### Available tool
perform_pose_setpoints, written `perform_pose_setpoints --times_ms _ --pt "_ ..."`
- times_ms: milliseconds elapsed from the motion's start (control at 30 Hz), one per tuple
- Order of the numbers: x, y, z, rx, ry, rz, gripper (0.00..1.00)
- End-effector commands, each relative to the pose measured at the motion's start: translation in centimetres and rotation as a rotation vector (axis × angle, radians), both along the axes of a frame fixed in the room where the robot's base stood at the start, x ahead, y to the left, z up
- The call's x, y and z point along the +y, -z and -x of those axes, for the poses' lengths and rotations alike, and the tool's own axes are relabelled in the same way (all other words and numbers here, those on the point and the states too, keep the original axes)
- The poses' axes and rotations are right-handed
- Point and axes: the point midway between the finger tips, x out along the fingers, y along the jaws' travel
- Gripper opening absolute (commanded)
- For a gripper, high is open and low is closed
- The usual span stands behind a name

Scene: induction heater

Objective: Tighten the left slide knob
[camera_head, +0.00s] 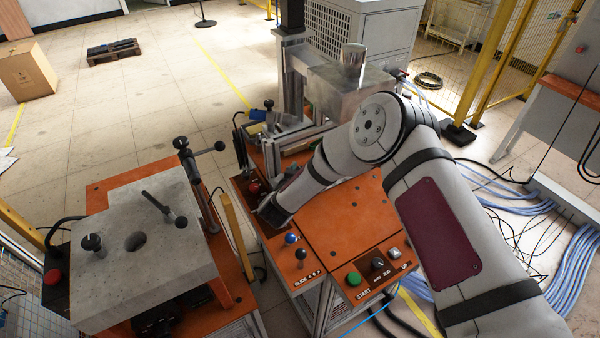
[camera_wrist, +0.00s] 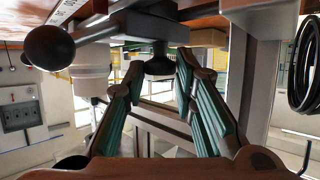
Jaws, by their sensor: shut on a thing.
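In the wrist view, my gripper (camera_wrist: 160,60) has its two teal-padded fingers on either side of a dark slide knob (camera_wrist: 160,70) and is shut on it. The knob hangs below a dark block in this view. I cannot tell from the picture how far it is turned. In the head view, my arm reaches down to the orange machine table (camera_head: 345,215). The wrist covers the fingertips and the held knob there.
A black ball-ended lever (camera_wrist: 48,47) is close to the left finger in the wrist view. In the head view, a grey block fixture (camera_head: 150,270) stands left. A blue button (camera_head: 292,239), a black-knobbed lever (camera_head: 301,254) and a green start button (camera_head: 354,279) are at the table front.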

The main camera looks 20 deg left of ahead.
Motion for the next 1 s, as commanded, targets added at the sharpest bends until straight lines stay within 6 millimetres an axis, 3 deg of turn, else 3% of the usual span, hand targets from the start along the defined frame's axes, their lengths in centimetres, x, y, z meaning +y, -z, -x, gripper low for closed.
perform_pose_setpoints --times_ms 567,600,633,1000 --pt "0.08 -0.08 -0.16 -0.002 0.031 -0.002 0.0" --pt "0.09 -0.08 -0.16 -0.002 0.03 -0.002 0.34" --pt "0.09 -0.08 -0.16 -0.002 0.03 -0.001 0.41" --pt "0.1 -0.09 0.12 0.0 0.028 0.0 0.44"
